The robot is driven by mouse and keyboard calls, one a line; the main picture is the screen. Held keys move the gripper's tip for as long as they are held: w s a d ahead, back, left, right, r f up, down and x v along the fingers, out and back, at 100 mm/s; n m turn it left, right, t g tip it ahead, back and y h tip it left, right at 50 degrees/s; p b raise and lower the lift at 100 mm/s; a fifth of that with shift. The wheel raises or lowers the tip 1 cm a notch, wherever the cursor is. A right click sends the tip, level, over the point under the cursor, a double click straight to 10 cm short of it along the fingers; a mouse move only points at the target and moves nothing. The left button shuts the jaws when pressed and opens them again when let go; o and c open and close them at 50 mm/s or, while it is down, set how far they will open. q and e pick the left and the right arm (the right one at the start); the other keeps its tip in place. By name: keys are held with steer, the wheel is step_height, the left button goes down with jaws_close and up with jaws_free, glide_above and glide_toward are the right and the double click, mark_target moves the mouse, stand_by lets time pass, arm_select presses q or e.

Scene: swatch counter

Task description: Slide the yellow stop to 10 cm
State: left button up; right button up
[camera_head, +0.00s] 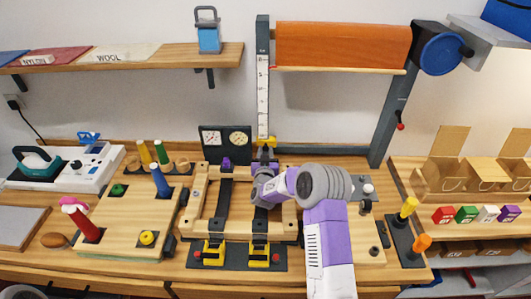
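The yellow stop (268,141) sits low on a white vertical scale (263,95), which is fixed to a dark upright post at the back of the counter. The scale's marks are too small to read. My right arm comes in from the bottom right, and my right gripper (265,155) is just below the yellow stop in the picture. Its dark fingertips are very small and overlap the stop's lower edge, so I cannot tell whether they touch it or are shut on it. My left gripper is not in view.
A wooden frame (200,205) with dark straps lies under my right arm. Yellow-and-black clamps (214,251) stand at its front. An orange roll (340,45) hangs right of the scale. Cardboard boxes (450,175) stand at right.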

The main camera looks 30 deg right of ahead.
jaws_close()
step_height(320, 180, up, 21)
steer(key=p, duration=0.6)
steer(key=shift+f+p, duration=0.15)
steer(key=shift+p, duration=0.2)
steer(key=shift+o, duration=1.3)
jaws_free()
steer(key=shift+o, duration=1.1)
steer(key=shift+f, duration=0.1)
